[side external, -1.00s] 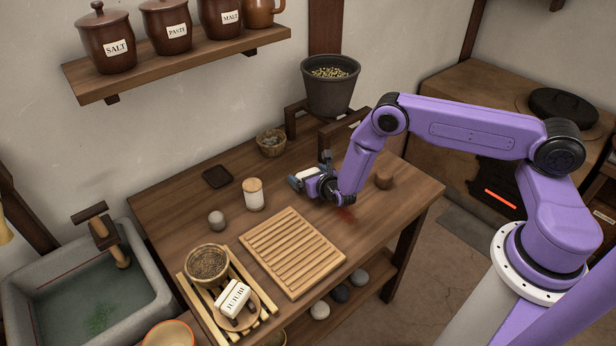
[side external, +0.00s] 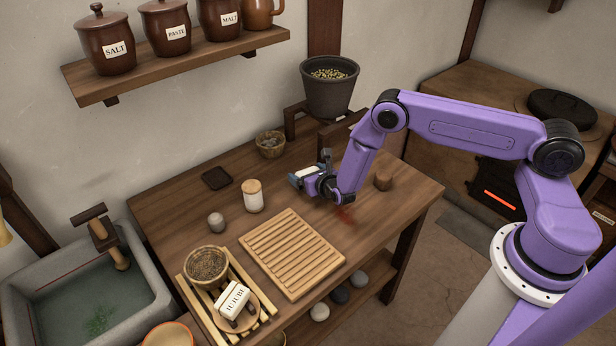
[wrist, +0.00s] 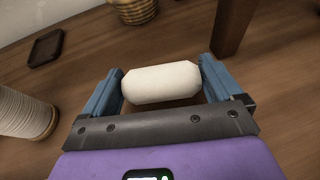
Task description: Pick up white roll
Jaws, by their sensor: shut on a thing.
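The white roll (wrist: 161,83) lies between the two blue fingers of my gripper (wrist: 161,88) in the wrist view, its ends against the finger pads. My gripper is shut on it lengthwise. In the side external view the roll (side external: 307,171) shows only as a small pale shape at my gripper (side external: 311,176), over the back middle of the wooden table. I cannot tell how far, if at all, the roll is above the tabletop.
A dark square dish (side external: 217,177), a small basket (side external: 270,144) and a brown wooden cylinder (side external: 383,181) are also on the table.

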